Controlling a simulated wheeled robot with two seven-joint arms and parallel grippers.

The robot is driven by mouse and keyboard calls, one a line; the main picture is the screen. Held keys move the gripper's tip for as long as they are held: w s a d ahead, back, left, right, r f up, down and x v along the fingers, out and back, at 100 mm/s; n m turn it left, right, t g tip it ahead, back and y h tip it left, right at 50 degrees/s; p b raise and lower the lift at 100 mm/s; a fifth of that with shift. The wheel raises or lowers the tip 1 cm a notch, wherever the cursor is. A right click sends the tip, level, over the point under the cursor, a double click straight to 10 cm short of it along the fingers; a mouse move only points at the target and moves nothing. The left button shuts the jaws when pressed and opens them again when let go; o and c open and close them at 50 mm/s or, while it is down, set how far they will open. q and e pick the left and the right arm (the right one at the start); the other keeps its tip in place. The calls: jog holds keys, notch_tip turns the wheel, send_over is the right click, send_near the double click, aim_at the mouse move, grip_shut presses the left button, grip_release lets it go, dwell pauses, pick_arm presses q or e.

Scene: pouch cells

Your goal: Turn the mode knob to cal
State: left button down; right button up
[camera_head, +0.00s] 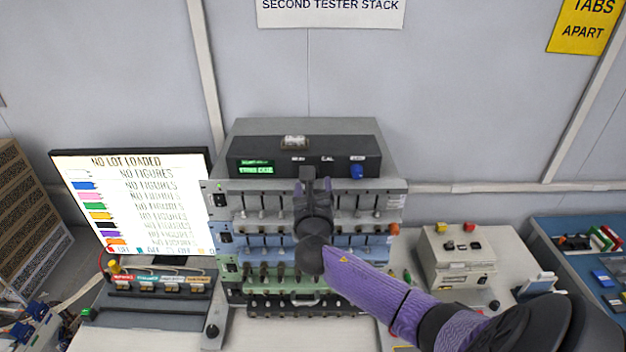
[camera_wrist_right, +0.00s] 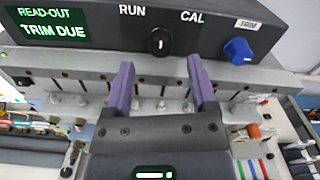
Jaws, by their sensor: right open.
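The mode knob (camera_wrist_right: 160,41) is small and black with a white mark. In the right wrist view it sits on the dark panel between the printed words RUN (camera_wrist_right: 132,10) and CAL (camera_wrist_right: 192,17); which word its mark points to is hard to tell. My right gripper (camera_wrist_right: 160,66) is open and empty, its two purple fingers pointing at the panel, one to each side below the knob. In the head view my right gripper (camera_head: 312,186) is in front of the tester stack, just below the panel. My left gripper is out of view.
A blue TRIM knob (camera_wrist_right: 238,50) is right of the mode knob. The green read-out (camera_wrist_right: 46,25) says TRIM DUE. Rows of levers and clips (camera_head: 265,240) fill the stack below. A monitor (camera_head: 135,200) stands left, a beige box (camera_head: 455,262) right.

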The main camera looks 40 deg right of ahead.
jog(key=shift+x, duration=1.45)
jog(key=shift+c, duration=0.2)
grip_shut()
